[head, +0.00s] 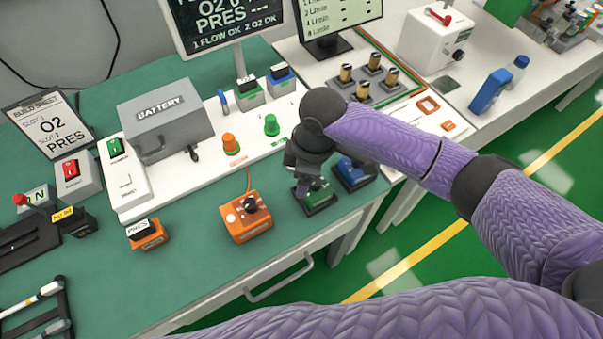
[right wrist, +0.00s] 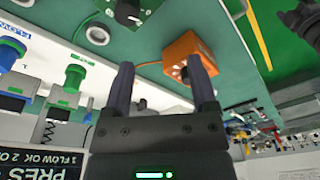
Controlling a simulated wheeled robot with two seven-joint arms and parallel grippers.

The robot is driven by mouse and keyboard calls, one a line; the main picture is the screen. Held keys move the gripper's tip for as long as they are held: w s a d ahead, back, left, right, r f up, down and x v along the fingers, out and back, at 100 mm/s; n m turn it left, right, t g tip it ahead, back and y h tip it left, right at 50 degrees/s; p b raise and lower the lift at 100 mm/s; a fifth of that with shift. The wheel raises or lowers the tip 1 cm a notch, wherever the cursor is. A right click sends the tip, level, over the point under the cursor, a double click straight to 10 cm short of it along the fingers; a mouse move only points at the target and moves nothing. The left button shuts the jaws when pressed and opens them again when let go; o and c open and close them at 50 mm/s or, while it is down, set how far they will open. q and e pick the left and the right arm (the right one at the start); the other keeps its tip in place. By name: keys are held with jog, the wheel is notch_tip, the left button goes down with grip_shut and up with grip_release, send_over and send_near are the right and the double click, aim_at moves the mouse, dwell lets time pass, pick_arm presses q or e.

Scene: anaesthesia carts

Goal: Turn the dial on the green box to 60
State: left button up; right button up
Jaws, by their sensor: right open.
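The green box (head: 321,207) stands near the front edge of the green bench, between an orange box and a blue box. My right gripper (head: 318,186) is just above it in the head view and hides most of its top and dial. In the right wrist view the green box (right wrist: 152,8) is cut by the top edge, and its black dial (right wrist: 128,10) lies beyond the fingertips. My right gripper (right wrist: 160,68) is open, with nothing between its fingers. The dial's setting cannot be read. My left gripper is not in view.
The orange box (head: 240,227) with a black knob stands left of the green box. The blue box (head: 360,178) is close on its right. Behind are a white panel with orange (head: 230,144) and green (head: 271,126) fittings and the grey battery box (head: 160,120).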

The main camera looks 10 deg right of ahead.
aim_at(315, 184)
jog(key=shift+n+g+h, duration=0.3)
jog(key=shift+n+h, duration=0.1)
jog(key=shift+h, duration=0.4)
jog(key=w+d+r, duration=0.2)
jog(key=d, duration=0.1)
jog(key=shift+w+r, duration=0.3)
jog(key=shift+r, duration=0.1)
jog(key=f+b, duration=0.1)
jog(key=f, duration=0.3)
jog(key=f+b, duration=0.1)
jog(key=f, duration=0.3)
jog(key=shift+s+f+b, duration=0.2)
jog(key=shift+f+b, duration=0.1)
jog(key=shift+b, duration=0.05)
jog(key=shift+f, duration=0.35)
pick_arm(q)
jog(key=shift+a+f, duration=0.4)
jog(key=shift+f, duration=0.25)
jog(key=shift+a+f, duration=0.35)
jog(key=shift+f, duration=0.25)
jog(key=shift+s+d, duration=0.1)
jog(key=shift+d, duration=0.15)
pick_arm(e)
grip_shut()
